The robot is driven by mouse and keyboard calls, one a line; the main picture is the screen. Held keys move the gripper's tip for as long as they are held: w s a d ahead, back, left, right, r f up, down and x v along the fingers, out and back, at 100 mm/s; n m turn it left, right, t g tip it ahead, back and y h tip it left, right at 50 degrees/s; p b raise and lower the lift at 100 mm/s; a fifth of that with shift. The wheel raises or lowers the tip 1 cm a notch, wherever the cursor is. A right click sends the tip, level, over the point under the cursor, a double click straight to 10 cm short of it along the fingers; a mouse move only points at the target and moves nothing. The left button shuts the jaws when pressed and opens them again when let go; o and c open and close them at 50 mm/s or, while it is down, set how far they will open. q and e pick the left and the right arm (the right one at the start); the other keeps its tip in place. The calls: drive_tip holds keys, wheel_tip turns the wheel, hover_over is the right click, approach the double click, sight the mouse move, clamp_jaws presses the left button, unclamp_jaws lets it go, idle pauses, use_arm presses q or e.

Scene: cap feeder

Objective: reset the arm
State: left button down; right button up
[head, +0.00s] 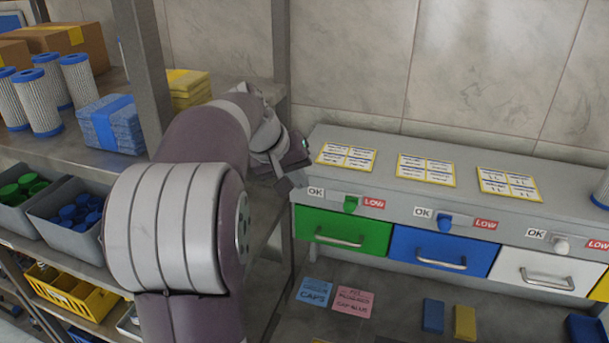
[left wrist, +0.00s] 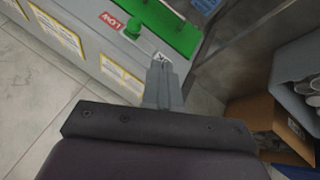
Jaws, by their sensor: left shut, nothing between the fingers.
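My left arm reaches up from the bottom of the head view, and my left gripper (head: 288,184) is at the left end of the grey cap feeder (head: 390,145). In the left wrist view the gripper (left wrist: 160,62) has its fingers together, with nothing between them, in front of the feeder's face. The green drawer (head: 343,232) is closed, and a green knob (head: 351,204) sits between its OK and LOW labels. The green drawer also shows in the left wrist view (left wrist: 170,28). My right gripper is in neither view.
Blue (head: 440,251) and white (head: 545,268) drawers are to the right. A metal shelf post (head: 143,65) stands close to my left arm. The left shelf holds bins of green caps (head: 22,188) and blue caps (head: 78,213). Blue and pink notes lie below the feeder.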

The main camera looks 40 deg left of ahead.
use_arm(q)
drive_tip(key=s+d+f+g+y+b, duration=0.1)
drive_tip(key=s+f+b, duration=0.1)
drive_tip(key=f, duration=0.5)
drive_tip(key=s+d+f+g+b, duration=0.1)
drive_tip(key=s+f+b, duration=0.1)
drive_tip(key=f, duration=0.5)
drive_tip(key=s+d+f+m+g+b, duration=0.1)
drive_tip(key=s+d+f+m+b, duration=0.2)
drive_tip(key=s+d+f+b, duration=0.2)
drive_tip(key=s+d+f+m+g+b, duration=0.2)
drive_tip(key=s+d+f+m+b, duration=0.2)
drive_tip(key=d+f, duration=0.7)
wheel_tip(320, 180, down, 6)
drive_tip(key=shift+s+f+m+b, duration=0.1)
drive_tip(key=shift+s+m+b, duration=0.25)
drive_tip(key=shift+b, duration=0.55)
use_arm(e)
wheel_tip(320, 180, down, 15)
use_arm(q)
drive_tip(key=shift+d, duration=0.1)
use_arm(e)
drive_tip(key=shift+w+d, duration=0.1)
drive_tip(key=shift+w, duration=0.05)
